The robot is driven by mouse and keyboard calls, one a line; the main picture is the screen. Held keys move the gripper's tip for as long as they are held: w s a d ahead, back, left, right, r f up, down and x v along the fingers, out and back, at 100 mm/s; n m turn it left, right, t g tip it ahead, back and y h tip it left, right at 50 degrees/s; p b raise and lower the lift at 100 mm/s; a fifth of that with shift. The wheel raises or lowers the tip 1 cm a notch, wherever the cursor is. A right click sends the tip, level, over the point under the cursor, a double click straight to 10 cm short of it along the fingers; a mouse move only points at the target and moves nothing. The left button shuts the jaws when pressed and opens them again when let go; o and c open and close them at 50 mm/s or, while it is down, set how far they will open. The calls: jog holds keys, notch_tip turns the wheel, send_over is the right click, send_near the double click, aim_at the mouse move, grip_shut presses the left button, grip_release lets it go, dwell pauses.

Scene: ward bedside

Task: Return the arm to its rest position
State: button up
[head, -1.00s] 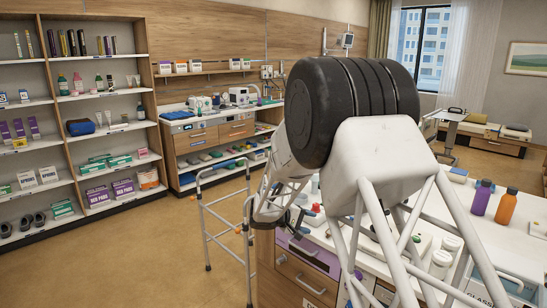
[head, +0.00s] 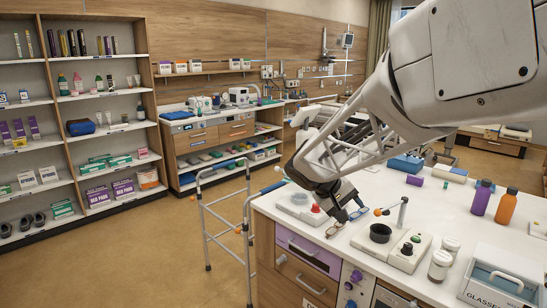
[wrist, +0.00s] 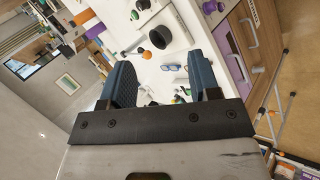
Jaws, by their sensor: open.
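My gripper (head: 350,213) shows in the head view with its blue fingers low over the left part of the white bedside counter (head: 440,196). In the wrist view, my gripper (wrist: 163,80) has its two dark blue fingers spread apart, with nothing held between them. A pair of glasses (head: 335,230) lies on the counter just below the fingers, near the front edge. In the wrist view, the glasses (wrist: 174,67) show beyond the gap between the fingers. My arm reaches in from the upper right of the head view.
A device with a black cup (head: 380,233) stands right of my gripper, near white jars (head: 440,264). Purple (head: 481,197) and orange (head: 506,207) bottles and a grey-white case (head: 498,280) stand farther right. A walking frame (head: 222,228) stands left of the counter. Open floor lies farther left.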

jog(key=s+a+r+m+t+y, duration=0.1)
jog(key=s+r+y, duration=0.2)
jog(key=s, duration=0.8)
jog(key=s+r+t+y, duration=0.2)
jog(key=s, duration=1)
jog(key=s+a+r+m+t+y, duration=0.1)
jog(key=s+r+y, duration=0.2)
jog(key=s, duration=0.8)
notch_tip(320, 180, down, 10)
jog(key=w+g, duration=0.1)
jog(key=g, duration=0.2)
jog(key=shift+w+d+r, duration=0.2)
jog(key=shift+d+r, duration=0.05)
jog(key=shift+d, duration=0.2)
jog(key=shift+c, duration=0.3)
